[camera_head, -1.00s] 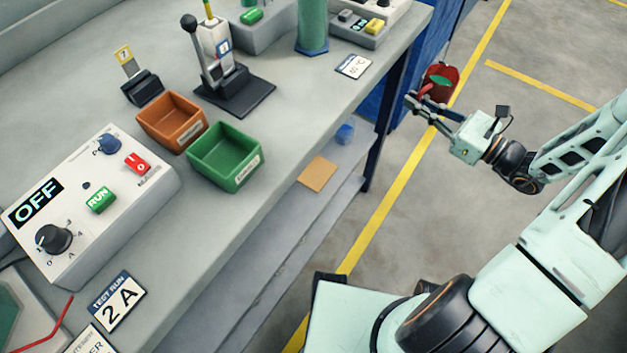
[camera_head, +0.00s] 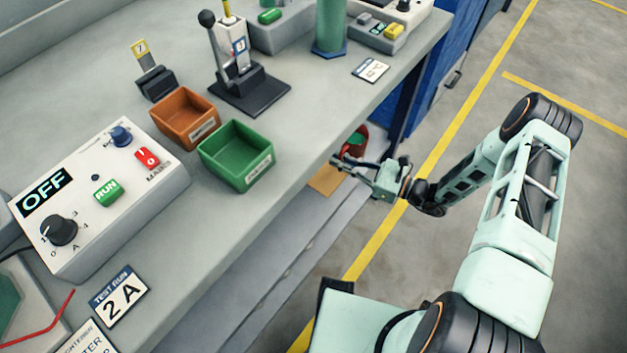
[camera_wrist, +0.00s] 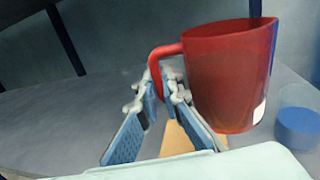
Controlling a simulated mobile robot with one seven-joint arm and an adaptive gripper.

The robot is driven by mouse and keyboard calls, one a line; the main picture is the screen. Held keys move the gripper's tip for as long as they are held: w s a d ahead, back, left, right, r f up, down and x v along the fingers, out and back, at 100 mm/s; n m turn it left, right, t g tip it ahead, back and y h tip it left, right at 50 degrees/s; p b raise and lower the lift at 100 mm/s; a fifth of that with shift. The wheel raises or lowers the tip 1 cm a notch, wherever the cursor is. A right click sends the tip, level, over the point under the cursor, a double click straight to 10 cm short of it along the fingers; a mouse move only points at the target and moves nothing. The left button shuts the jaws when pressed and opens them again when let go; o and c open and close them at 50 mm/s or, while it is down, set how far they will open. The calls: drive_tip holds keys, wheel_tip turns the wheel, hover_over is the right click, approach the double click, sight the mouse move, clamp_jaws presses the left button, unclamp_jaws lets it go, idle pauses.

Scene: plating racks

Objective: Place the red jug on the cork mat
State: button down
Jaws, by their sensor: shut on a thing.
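The red jug (camera_wrist: 228,78) is upright in the wrist view, with its handle at its left side. My gripper (camera_wrist: 166,92) is shut on that handle. In the head view the jug (camera_head: 357,141) shows partly behind the bench edge, and my gripper (camera_head: 347,164) reaches in beneath the bench top. The cork mat (camera_head: 325,181) lies on the lower shelf, partly covered by my gripper. In the wrist view a strip of the mat (camera_wrist: 174,140) shows below the jug. I cannot tell whether the jug touches anything below.
The bench top (camera_head: 285,190) overhangs the shelf. A green bin (camera_head: 235,158) and an orange bin (camera_head: 186,118) stand on top. The shelf (camera_head: 290,235) is bare towards the front.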

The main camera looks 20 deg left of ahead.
drive_tip(key=a+f, duration=0.2)
drive_tip(key=s+a+f+b, duration=0.1)
drive_tip(key=a+f, duration=0.1)
drive_tip(key=s+a+f, duration=0.1)
drive_tip(key=a+f, duration=0.1)
drive_tip(key=a, duration=0.1)
drive_tip(key=shift+f+b, duration=0.35)
drive_tip(key=shift+b, duration=0.05)
drive_tip(key=shift+s+a+f+b, duration=0.15)
drive_tip(key=shift+f+b, duration=0.1)
drive_tip(key=shift+f, duration=0.65)
drive_tip(key=shift+a+f+b, duration=0.15)
drive_tip(key=shift+f+b, duration=0.1)
drive_tip(key=shift+f, duration=0.6)
drive_tip(key=shift+f, duration=0.1)
drive_tip(key=shift+f+b, duration=0.15)
drive_tip(key=shift+b, duration=0.15)
drive_tip(key=c, duration=2.1)
unclamp_jaws()
